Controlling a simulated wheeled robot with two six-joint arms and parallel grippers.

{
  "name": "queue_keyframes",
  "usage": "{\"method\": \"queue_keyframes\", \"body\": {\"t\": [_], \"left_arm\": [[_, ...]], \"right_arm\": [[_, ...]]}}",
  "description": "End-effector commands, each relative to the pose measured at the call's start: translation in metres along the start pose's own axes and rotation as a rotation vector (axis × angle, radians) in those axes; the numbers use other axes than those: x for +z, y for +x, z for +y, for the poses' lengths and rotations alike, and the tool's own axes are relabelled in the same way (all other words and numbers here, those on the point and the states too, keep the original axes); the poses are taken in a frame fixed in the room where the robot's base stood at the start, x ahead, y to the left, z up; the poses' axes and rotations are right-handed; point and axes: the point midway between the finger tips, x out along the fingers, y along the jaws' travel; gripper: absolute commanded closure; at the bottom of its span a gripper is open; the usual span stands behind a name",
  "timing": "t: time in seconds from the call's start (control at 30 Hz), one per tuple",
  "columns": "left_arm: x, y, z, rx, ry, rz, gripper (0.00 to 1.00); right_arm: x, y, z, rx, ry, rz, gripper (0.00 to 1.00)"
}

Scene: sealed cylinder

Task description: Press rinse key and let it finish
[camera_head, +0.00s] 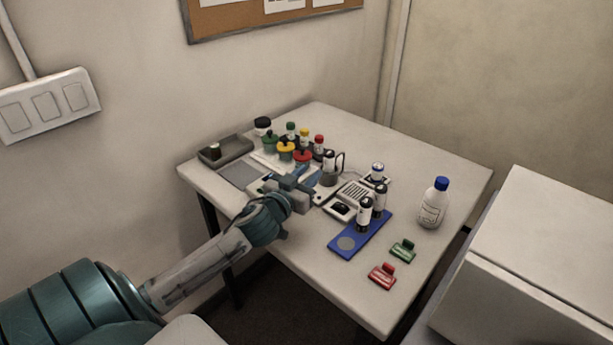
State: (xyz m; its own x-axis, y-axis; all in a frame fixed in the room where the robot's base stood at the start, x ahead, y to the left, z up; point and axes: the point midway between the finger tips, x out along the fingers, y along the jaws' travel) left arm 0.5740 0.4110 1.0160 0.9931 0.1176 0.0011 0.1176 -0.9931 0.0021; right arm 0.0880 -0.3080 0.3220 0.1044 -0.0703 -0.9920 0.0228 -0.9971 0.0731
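My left gripper (299,181) reaches in from the lower left and is over the near left part of the table (408,158). It is beside a pale grey device (353,193) with a slatted top, to the device's left. The fingers are small and overlap the things behind them, so I cannot tell whether they are open or shut. No key marked rinse can be made out; the gripper may hide part of the device. My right gripper is not in view.
Coloured-cap jars (286,147) stand at the back left by a grey tray (225,150). Dark vials (365,214) stand on a blue mat (346,243). The table's front is clear.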

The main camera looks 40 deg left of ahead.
Motion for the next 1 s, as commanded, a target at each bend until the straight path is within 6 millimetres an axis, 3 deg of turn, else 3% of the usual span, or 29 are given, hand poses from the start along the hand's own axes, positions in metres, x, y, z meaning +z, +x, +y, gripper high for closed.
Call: {"method": "queue_keyframes", "body": {"t": [0.03,0.13,0.17,1.0], "left_arm": [[0.0001,0.0001,0.0,0.0,0.0,0.0,0.8],[0.0001,0.0001,0.0,0.0,0.0,0.0,0.99],[0.0001,0.0002,0.0,0.0,0.0,0.0,1.0],[0.0002,0.0002,0.0,0.0,0.0,0.0,1.0]], "right_arm": [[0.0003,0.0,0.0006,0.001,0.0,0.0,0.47],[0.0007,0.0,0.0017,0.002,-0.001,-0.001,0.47],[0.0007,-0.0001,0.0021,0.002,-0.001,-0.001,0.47],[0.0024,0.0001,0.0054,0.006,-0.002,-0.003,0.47]]}}
